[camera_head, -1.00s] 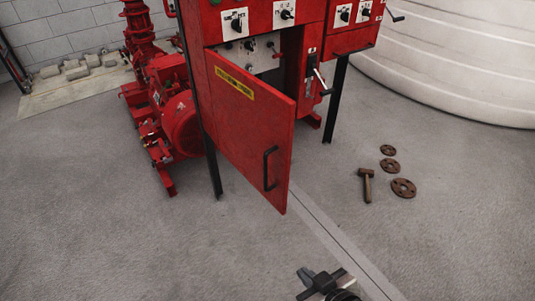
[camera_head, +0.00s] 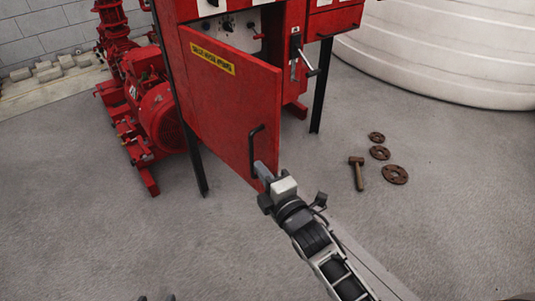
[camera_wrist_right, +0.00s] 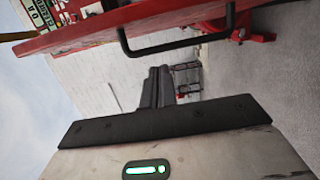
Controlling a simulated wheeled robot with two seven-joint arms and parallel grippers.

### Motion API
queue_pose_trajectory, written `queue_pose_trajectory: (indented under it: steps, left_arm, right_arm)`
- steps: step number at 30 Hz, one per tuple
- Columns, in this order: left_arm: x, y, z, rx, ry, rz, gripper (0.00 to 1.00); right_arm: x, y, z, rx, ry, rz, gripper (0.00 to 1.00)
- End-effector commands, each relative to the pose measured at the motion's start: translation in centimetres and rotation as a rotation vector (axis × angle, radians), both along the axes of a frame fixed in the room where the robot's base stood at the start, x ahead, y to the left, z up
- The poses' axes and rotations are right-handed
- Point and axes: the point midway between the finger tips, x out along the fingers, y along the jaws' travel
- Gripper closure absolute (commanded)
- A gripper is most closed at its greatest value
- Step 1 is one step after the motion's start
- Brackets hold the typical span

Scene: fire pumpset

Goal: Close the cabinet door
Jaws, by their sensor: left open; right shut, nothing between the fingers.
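The red cabinet door (camera_head: 222,100) stands partly open, with a yellow label and a black bar handle (camera_head: 254,150) near its free edge. The cabinet (camera_head: 292,20) opening shows behind its top and right edges. My right gripper (camera_head: 262,171) is shut and empty, its tips at the lower end of the handle near the door's free edge. I cannot tell whether it touches. In the right wrist view the shut fingers (camera_wrist_right: 157,87) point below the handle (camera_wrist_right: 160,48) and door edge (camera_wrist_right: 90,32). My left gripper (camera_head: 156,298) barely shows at the bottom edge, its tips apart.
A red pump (camera_head: 150,105) stands left of the cabinet. A hammer (camera_head: 357,173) and several rusty discs (camera_head: 395,174) lie on the floor at right, before a white tank (camera_head: 440,55). The floor in front is clear.

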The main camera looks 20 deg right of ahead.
Motion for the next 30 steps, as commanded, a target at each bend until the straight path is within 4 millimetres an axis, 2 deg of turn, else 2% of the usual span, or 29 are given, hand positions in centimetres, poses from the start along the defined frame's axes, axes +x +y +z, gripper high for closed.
queue_pose_trajectory:
  steps: [1,5,6,9,15,30]
  left_arm:
    - [0.0,0.0,-0.1,0.0,0.0,0.0,0.57]
    - [0.0,0.0,-0.2,-0.001,-0.001,0.001,0.57]
    - [0.0,0.0,0.1,-0.001,-0.001,0.001,0.57]
    - [0.1,0.0,0.2,0.001,-0.001,0.0,0.57]
    - [0.0,0.1,0.2,0.005,0.0,0.0,0.57]
    - [0.0,0.0,-0.1,0.005,0.001,0.0,0.57]
  right_arm:
    - [1.3,0.3,0.1,0.002,-0.003,0.0,1.0]
    - [3.8,0.8,0.1,0.002,-0.001,0.0,1.0]
    - [4.1,0.0,0.0,-0.004,0.001,-0.001,1.0]
    - [4.6,-1.4,0.1,-0.002,0.002,0.0,1.0]
    - [5.2,-2.8,0.0,0.002,0.002,0.0,1.0]
    - [5.4,-3.1,-0.1,0.0,0.001,0.008,1.0]
